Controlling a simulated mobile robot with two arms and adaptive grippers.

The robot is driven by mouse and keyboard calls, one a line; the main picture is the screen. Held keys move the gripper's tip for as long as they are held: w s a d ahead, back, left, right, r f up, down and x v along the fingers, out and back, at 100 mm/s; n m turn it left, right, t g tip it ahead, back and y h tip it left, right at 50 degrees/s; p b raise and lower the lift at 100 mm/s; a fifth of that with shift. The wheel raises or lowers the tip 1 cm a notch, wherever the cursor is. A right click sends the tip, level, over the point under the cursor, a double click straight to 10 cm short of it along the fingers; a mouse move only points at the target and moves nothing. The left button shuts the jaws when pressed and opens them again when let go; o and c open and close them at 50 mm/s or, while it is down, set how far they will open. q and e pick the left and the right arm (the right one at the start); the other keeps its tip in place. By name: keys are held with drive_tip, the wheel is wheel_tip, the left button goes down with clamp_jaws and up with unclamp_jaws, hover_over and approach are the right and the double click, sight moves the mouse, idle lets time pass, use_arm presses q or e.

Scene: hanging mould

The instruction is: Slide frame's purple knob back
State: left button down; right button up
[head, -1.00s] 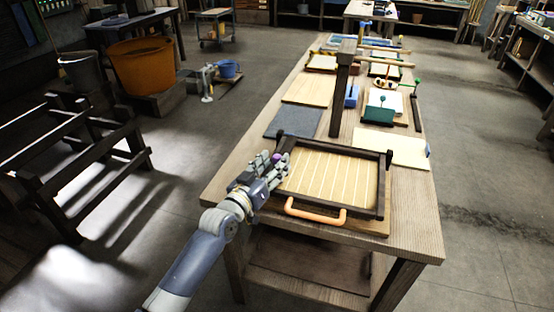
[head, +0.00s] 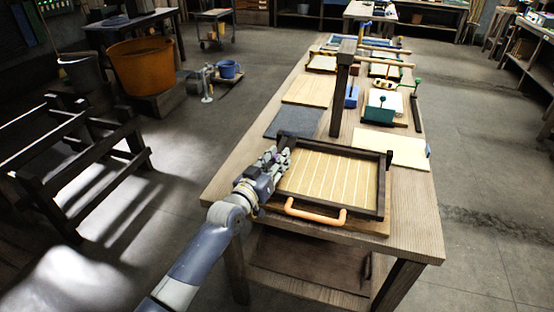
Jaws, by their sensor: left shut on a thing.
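The frame (head: 334,212) is a dark wooden rectangle around a pale, ribbed screen (head: 330,178), with an orange handle (head: 314,214) at its near side. It lies on a board at the near end of the long table. My left gripper (head: 281,157) is at the frame's left side, near its far left corner. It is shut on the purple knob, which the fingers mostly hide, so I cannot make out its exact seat. My right gripper is not in view.
A dark upright post (head: 341,95) stands on the table (head: 415,215) behind the frame. A grey felt sheet (head: 293,122) and a cream sheet (head: 392,148) lie beyond it. A dark slatted rack (head: 75,150) stands on the floor at left.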

use_arm(q)
drive_tip(key=d, duration=0.2)
drive_tip(key=s+d+p, duration=0.1)
drive_tip(key=shift+s+d+r, duration=0.1)
drive_tip(key=shift+d, duration=0.25)
drive_tip(key=shift+s+d, duration=0.1)
drive_tip(key=shift+d, duration=0.25)
drive_tip(key=c, duration=1.3)
unclamp_jaws()
drive_tip(key=shift+a, duration=0.1)
drive_tip(key=v, duration=1.2)
